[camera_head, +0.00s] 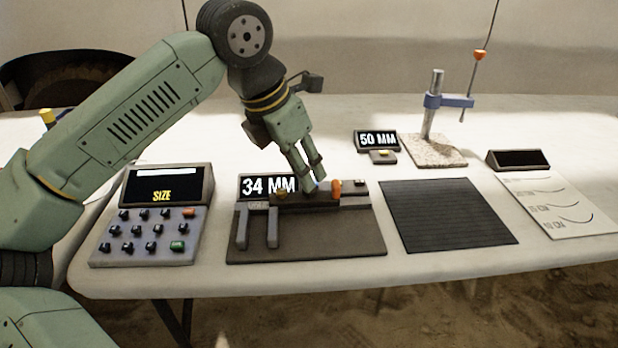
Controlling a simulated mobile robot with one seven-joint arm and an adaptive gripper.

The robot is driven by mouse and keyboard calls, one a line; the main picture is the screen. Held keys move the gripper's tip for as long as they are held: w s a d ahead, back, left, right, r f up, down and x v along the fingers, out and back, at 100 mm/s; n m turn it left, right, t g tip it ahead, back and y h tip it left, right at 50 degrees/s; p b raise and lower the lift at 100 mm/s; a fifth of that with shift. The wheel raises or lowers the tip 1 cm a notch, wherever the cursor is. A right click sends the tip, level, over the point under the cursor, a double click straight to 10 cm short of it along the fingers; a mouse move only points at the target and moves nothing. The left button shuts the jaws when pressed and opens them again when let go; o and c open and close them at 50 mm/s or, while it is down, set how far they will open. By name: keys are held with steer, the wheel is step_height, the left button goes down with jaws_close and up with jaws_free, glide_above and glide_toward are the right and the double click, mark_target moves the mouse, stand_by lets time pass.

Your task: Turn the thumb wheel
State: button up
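A dark caliper-like device (305,241) lies on the table with two grey upright jaws at its left. Its display (268,186) reads 34 MM. An orange knob (336,188) stands on its slide bar; it may be the thumb wheel, but I cannot tell for sure. My gripper (314,184) points down at the slide bar, just left of the orange knob. Its fingers lie close together and cover part of the bar. I cannot see whether they hold or touch anything. A small blue spot shows at the fingertips.
A keypad with a SIZE screen (163,188) stands at the left. A black ribbed mat (448,214) lies at the right. Behind it are a 50 MM display (377,140) and a stand on a stone base (432,152). A paper sheet (562,205) lies far right.

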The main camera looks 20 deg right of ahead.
steer(key=v, duration=0.8)
steer(key=shift+o, duration=0.5)
steer(key=shift+d, duration=0.1)
